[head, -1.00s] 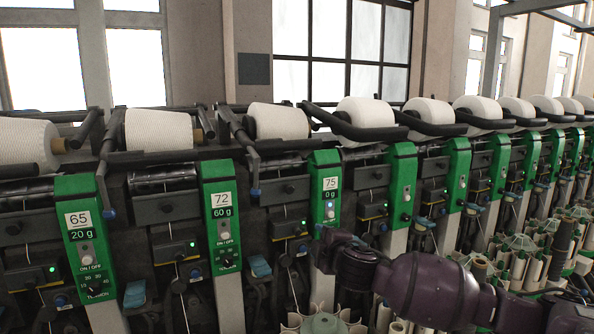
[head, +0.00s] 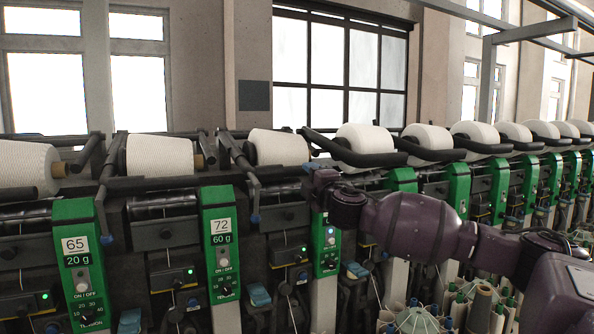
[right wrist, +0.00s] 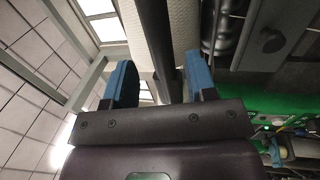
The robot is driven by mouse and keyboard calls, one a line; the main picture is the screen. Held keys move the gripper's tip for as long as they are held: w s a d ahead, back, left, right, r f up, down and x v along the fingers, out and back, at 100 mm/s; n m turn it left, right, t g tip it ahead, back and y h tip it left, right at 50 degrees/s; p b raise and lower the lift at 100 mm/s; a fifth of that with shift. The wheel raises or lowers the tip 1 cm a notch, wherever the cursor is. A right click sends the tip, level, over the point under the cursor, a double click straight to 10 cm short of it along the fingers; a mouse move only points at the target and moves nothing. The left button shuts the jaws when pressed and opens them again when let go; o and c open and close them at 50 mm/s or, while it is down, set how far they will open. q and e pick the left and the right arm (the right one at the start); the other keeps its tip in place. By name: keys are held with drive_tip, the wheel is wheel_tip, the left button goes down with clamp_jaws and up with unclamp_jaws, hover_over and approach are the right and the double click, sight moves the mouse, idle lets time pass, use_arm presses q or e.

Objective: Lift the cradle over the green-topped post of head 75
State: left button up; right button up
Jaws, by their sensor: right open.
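The green-topped post of head 75 (head: 326,262) stands mid-picture in the head view; its number label is hidden behind my right gripper. The black cradle (head: 372,159) runs in front of a white cone (head: 365,138), up and right of this post. My right gripper (head: 311,167) is at the top of the post, near the cradle's left end. In the right wrist view its blue fingertips (right wrist: 160,82) are apart, and a dark bar (right wrist: 157,45) passes in the gap between them. I cannot tell whether they touch it. My left gripper is out of view.
Posts of head 72 (head: 222,255) and head 65 (head: 80,265) stand to the left, with cones and black cradles above. More green posts and cones recede to the right. Bobbins (head: 480,305) stand low at the right. Space above the cones is open.

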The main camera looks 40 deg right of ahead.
sight(297, 169)
drive_tip(key=shift+x, duration=3.8)
clamp_jaws()
